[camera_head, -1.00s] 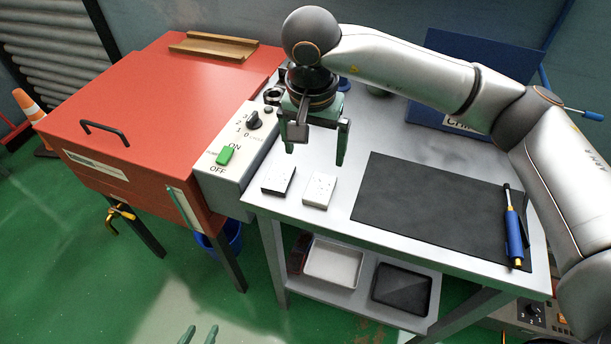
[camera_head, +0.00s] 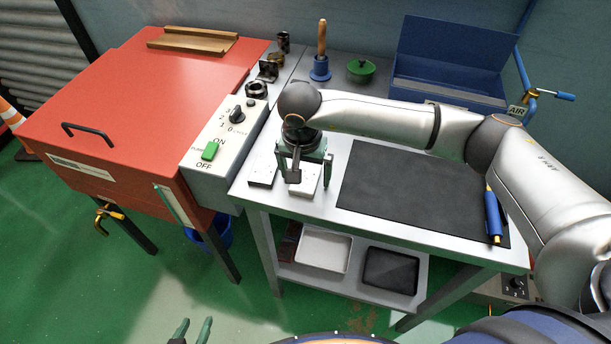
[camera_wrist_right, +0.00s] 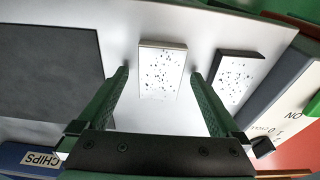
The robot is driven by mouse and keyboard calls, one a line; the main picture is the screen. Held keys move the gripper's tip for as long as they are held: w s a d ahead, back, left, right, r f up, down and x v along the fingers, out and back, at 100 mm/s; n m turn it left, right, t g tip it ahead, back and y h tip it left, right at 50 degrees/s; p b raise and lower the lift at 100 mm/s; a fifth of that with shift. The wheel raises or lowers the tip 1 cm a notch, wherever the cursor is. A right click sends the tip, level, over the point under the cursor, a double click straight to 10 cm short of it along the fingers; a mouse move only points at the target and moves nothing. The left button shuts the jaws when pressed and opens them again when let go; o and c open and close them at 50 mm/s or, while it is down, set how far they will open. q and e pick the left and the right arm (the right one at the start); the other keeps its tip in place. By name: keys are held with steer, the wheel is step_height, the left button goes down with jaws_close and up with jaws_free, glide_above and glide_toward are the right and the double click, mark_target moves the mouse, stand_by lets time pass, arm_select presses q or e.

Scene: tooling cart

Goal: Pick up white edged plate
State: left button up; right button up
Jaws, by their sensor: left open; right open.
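The white edged plate (camera_head: 304,187) is a small pale block with dark speckles on top, lying on the steel cart top (camera_head: 345,140). My right gripper (camera_head: 303,172) is open above it and partly hides it in the head view. In the right wrist view the white edged plate (camera_wrist_right: 162,72) lies between the spread fingers of the right gripper (camera_wrist_right: 160,76), with a gap on each side. A similar speckled plate with black edges (camera_wrist_right: 236,76) lies beside it, outside the fingers. My left gripper (camera_head: 192,333) is open and empty at the bottom edge of the head view.
A black mat (camera_head: 410,195) with a blue-handled tool (camera_head: 493,215) lies right of the plates. The red machine's control panel (camera_head: 215,140) adjoins the cart on the left. A blue bin (camera_head: 450,65) and several small parts stand at the back.

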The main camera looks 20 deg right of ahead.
jaws_close()
stand_by(0.8)
steer(key=shift+w, duration=0.1)
